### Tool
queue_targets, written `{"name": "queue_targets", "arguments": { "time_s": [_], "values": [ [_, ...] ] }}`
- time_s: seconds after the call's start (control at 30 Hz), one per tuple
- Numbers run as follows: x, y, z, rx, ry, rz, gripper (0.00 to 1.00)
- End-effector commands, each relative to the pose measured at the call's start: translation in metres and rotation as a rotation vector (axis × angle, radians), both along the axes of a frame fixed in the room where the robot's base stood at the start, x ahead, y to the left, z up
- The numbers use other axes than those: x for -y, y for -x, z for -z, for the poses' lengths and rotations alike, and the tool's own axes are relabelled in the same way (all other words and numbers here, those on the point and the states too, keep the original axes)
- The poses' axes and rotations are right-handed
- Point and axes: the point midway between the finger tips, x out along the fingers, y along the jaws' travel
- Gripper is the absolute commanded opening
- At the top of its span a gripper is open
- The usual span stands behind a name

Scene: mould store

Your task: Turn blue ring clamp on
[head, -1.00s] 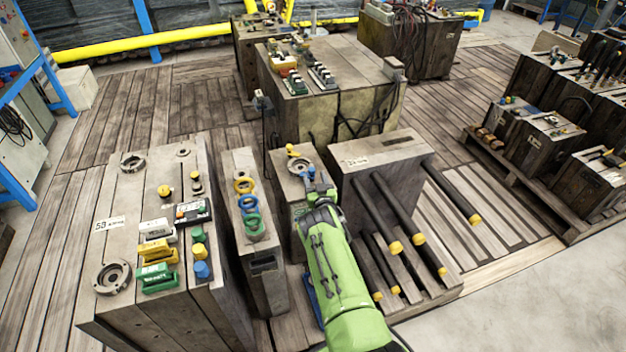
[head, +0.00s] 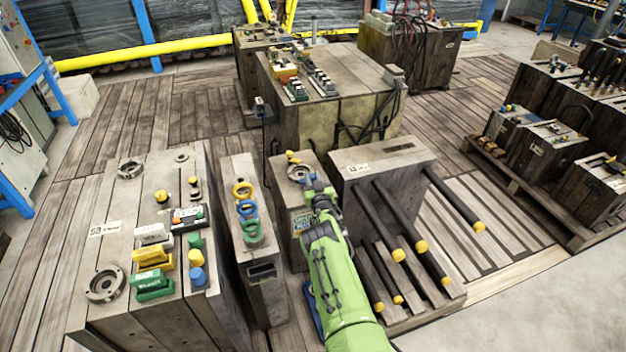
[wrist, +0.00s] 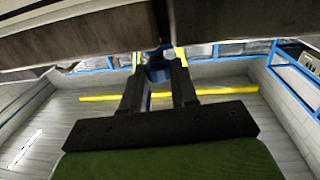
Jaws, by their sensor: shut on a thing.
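My gripper (wrist: 158,72) is shut on a small blue part (wrist: 157,70) in the wrist view. This looks like a piece of the blue ring clamp, but its full shape is hidden. In the head view my gripper (head: 313,188) is at the top of a small wooden block (head: 300,219), beside a grey metal ring (head: 298,172) with a yellow piece (head: 292,157) behind it. The blue part is mostly hidden there by my wrist. A separate blue ring (head: 246,208) lies between a yellow ring and green rings on the narrow block to the left.
A wide block (head: 125,225) with coloured handles and metal rings stands at left. A block with black, yellow-tipped rods (head: 385,215) stands close to the right of my arm. A larger block (head: 335,105) with cables is behind. Clear concrete floor (head: 520,310) lies front right.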

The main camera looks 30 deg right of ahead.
Motion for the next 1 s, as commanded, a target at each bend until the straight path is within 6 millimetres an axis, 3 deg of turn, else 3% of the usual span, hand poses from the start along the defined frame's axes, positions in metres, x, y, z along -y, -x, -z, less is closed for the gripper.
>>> {"name": "queue_targets", "arguments": {
  "time_s": [0.5, 1.0],
  "values": [
    [-0.0086, -0.0065, -0.0003, 0.007, 0.001, 0.342, 0.0],
    [-0.0062, -0.004, -0.0003, 0.0, 0.0, 0.4, 0.0]
  ]
}}
